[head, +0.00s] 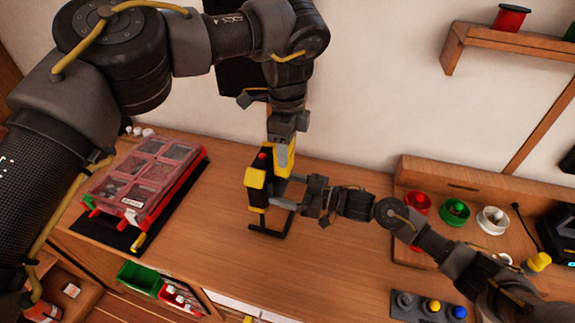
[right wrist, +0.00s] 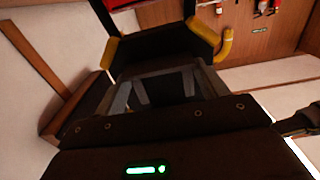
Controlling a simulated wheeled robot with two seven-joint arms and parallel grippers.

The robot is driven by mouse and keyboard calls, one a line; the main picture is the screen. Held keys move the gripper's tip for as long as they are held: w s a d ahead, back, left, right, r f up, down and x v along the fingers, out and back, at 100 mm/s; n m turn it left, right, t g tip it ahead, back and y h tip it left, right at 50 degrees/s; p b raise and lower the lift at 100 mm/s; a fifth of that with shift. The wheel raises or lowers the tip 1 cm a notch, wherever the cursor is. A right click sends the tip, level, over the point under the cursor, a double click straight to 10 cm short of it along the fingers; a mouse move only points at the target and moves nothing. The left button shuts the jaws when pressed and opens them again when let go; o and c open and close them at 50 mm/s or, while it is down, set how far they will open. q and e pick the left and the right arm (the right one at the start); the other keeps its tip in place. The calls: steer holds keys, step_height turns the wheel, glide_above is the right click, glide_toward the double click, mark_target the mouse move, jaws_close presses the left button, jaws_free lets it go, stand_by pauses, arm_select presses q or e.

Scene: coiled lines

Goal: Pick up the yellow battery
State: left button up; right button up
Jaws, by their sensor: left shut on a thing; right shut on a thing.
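The yellow battery (head: 256,180) looks like a black block with yellow corner pieces, a red knob on top and a black bar frame at its lower end. My left gripper (head: 283,152) comes down from above and is shut on its upper part, with yellow showing by the fingers. My right gripper (head: 291,193) reaches in from the right and is shut on its side. In the right wrist view the battery (right wrist: 165,45) fills the space beyond the fingers of the right gripper (right wrist: 165,90). I cannot tell whether the frame touches the table.
A clear-lidded red organizer case (head: 150,175) lies on the wooden table (head: 330,265) to the left. Several spools (head: 457,211) stand in a wooden rack at right. A dark tray of coloured knobs (head: 428,307) is at the front right. The table's middle is mostly free.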

arm_select(q)
step_height(320, 180, up, 10)
steer(key=shift+r, duration=0.1)
arm_select(e)
steer(key=o, duration=1.7)
steer(key=shift+o, duration=0.2)
